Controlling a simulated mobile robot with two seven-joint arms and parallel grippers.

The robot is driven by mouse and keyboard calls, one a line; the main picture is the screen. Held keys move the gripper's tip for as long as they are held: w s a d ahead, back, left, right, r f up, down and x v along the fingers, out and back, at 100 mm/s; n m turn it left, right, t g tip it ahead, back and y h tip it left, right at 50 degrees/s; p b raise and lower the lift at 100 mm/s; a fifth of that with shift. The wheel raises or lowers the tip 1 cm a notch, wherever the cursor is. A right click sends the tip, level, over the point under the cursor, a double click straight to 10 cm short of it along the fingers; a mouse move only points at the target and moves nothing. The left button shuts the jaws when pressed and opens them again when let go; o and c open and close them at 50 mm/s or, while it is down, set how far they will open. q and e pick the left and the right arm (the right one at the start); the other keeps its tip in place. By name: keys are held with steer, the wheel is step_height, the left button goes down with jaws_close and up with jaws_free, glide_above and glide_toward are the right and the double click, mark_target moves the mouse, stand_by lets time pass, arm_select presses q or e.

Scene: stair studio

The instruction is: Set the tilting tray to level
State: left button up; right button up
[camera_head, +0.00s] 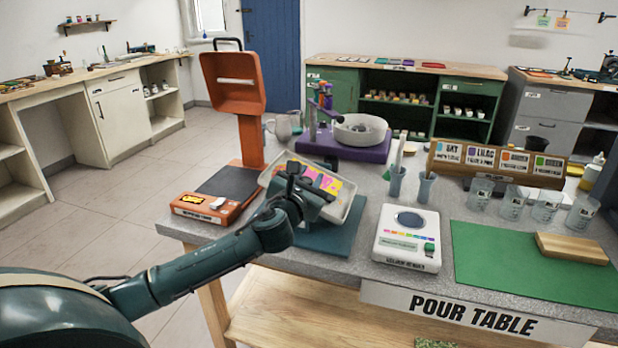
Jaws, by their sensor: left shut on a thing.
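The tilting tray (350,209) is a pale shallow tray with pink and yellow pieces or patches inside. It sits above a teal base (338,240) on the near left part of the pour table and looks tilted, its left end higher than its right. My left gripper (303,186) reaches over the tray's near left side and is shut there on the tilting tray. The gripper and wrist hide the grasped part and much of the tray's near side. My right gripper is not in view.
An orange stand (249,130) with a tall hood is close behind left of the tray. A purple-based turntable (362,130) stands behind it. A white device (407,238) and blue cups (426,188) are to its right. A green mat (530,265) lies farther right.

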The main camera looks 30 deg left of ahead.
arm_select(q)
jaws_close()
steer(key=shift+a, duration=0.1)
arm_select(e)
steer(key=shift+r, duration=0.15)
arm_select(q)
steer(key=shift+s+a+r+n+p, duration=0.15)
steer(key=shift+a+r+n+p, duration=0.3)
steer(key=shift+n+p, duration=0.35)
steer(key=shift+s+a+f+n+p, duration=0.15)
steer(key=shift+a+n+p, duration=0.15)
steer(key=shift+a+n, duration=0.6)
steer(key=shift+n, duration=0.2)
steer(key=shift+a, duration=0.1)
steer(key=shift+o, duration=1.5)
jaws_free()
steer(key=o, duration=0.4)
steer(key=shift+c, duration=0.2)
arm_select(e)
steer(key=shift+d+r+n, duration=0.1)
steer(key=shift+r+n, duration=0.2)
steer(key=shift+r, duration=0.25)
arm_select(q)
steer(key=shift+s, duration=0.1)
